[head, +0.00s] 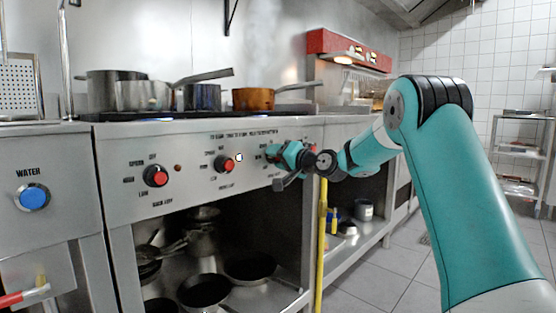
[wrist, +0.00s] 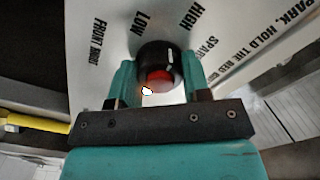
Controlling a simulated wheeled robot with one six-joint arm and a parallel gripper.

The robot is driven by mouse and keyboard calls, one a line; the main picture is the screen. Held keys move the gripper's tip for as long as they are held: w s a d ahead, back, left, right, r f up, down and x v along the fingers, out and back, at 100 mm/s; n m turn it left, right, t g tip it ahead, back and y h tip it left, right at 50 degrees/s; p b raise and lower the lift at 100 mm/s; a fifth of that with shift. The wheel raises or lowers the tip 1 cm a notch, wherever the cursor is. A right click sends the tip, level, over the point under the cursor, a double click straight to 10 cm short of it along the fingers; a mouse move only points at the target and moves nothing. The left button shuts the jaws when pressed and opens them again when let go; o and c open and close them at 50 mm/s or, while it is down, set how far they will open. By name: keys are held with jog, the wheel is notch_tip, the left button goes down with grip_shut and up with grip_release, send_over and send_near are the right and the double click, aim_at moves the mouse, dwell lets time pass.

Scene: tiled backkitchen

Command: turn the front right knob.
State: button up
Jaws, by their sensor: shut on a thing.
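The front right knob (wrist: 158,62) is black with a red middle and shows in the wrist view, beside a panel label that reads front right, low and high. My gripper (wrist: 157,72) has one teal finger on each side of this knob and is shut on it. In the head view my gripper (head: 279,155) is at the right part of the steel stove panel (head: 120,146). How far the knob is turned is hard to tell.
Two other black and red knobs, one at the far left (head: 155,175) and one in the middle (head: 225,163), sit on the same panel. Pots (head: 143,95) stand on the stove above. A yellow pole (head: 322,235) stands upright just below my gripper. Pans (head: 205,290) lie on the shelf underneath.

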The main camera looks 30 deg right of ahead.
jog(key=n+b, duration=0.1)
jog(key=n, duration=0.1)
jog(key=n+b, duration=0.3)
jog(key=n, duration=0.1)
jog(key=shift+f, duration=0.25)
jog(key=n+b, duration=0.3)
jog(key=n, duration=0.1)
jog(key=shift+d+r+n, duration=0.1)
jog(key=shift+n, duration=0.3)
jog(key=shift+b, duration=0.3)
jog(key=o, duration=0.9)
jog(key=shift+r, duration=0.1)
jog(key=shift+s, duration=0.1)
jog(key=p+v, duration=0.3)
jog(key=v, duration=1.4)
jog(key=shift+s+d, duration=0.15)
